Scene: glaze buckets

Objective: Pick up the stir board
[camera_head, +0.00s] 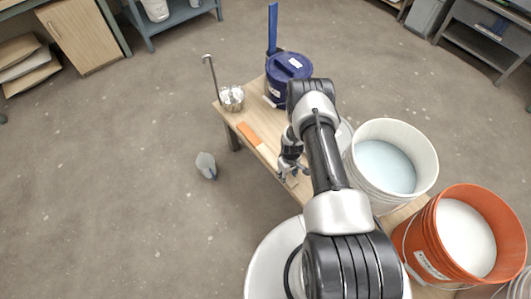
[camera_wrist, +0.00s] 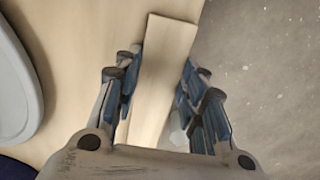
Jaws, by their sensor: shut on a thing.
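The stir board (camera_wrist: 165,60), a pale flat wooden strip, runs lengthwise between the fingers in the wrist view. My gripper (camera_wrist: 160,88) is shut on it, with the blue-padded fingers along its two long edges. The board's lower end is hidden behind the gripper body. In the head view, my gripper (camera_head: 291,172) is at the left edge of the wooden table (camera_head: 232,115). The board is hard to make out there against the like-coloured wood. I cannot tell whether it touches the tabletop.
A white bucket (camera_head: 433,165) of pale blue glaze and an orange bucket (camera_head: 420,240) of white glaze stand right of my arm. A lidded blue bucket (camera_head: 287,80), a metal pot (camera_head: 232,98) and an orange-brown strip (camera_head: 249,134) are farther back. Left floor is mostly open.

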